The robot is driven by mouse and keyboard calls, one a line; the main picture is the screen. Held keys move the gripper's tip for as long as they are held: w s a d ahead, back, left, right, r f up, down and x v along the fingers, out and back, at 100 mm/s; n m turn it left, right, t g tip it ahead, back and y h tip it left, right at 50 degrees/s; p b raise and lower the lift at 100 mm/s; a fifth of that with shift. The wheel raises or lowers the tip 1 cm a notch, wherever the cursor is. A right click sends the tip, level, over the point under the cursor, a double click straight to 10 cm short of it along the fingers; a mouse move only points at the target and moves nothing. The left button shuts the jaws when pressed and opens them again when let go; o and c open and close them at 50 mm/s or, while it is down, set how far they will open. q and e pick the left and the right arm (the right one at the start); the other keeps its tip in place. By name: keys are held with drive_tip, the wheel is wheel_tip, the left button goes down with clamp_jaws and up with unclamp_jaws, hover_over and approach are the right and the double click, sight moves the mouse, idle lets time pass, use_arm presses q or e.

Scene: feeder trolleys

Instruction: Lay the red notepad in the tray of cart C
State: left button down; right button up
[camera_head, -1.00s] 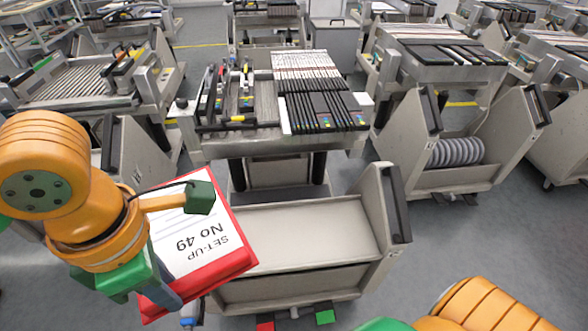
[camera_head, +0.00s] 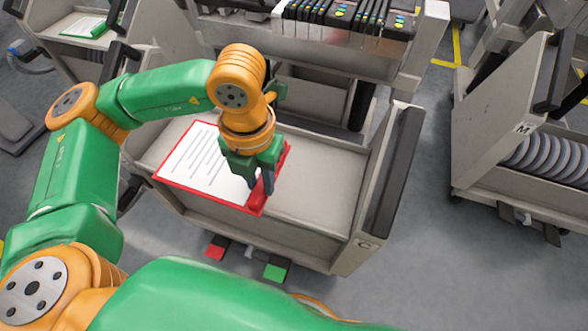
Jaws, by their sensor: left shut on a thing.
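The red notepad (camera_head: 200,165) has a white lined top page and a red border. It lies over the left half of the tray (camera_head: 325,190) of cart C, whose letter shows on the right side panel. Its front left corner reaches past the tray's front edge. My left gripper (camera_head: 262,188) is shut on the notepad's right end, with the fingers pointing down. The notepad looks slightly tilted, and I cannot tell whether it touches the tray. The right half of the tray is bare. My right gripper is out of the picture.
Cart C's raised right side panel (camera_head: 385,185) stands beside the tray. A rack of black feeders (camera_head: 345,15) is above and behind. Cart M (camera_head: 510,120) with grey reels stands at right.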

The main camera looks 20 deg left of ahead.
use_arm(q)
drive_tip(key=w+d+f, duration=0.1)
drive_tip(key=w+f, duration=0.1)
drive_tip(key=w, duration=0.1)
drive_tip(key=w+d+f+b, duration=0.1)
drive_tip(key=w+f, duration=0.2)
drive_tip(key=w+d+f, duration=0.2)
drive_tip(key=w+f, duration=0.1)
drive_tip(key=shift+d+f, duration=0.1)
drive_tip(key=shift+f, duration=0.1)
wheel_tip(320, 180, down, 3)
drive_tip(key=shift+r+b, duration=0.1)
drive_tip(key=shift+b, duration=0.45)
drive_tip(key=shift+w, duration=0.1)
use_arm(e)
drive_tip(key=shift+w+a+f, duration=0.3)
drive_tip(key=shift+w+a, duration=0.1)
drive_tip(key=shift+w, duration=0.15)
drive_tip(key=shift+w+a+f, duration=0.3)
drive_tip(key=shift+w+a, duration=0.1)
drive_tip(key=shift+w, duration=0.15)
use_arm(q)
drive_tip(key=shift+f, duration=0.25)
drive_tip(key=c, duration=0.7)
unclamp_jaws()
drive_tip(key=shift+r, duration=0.1)
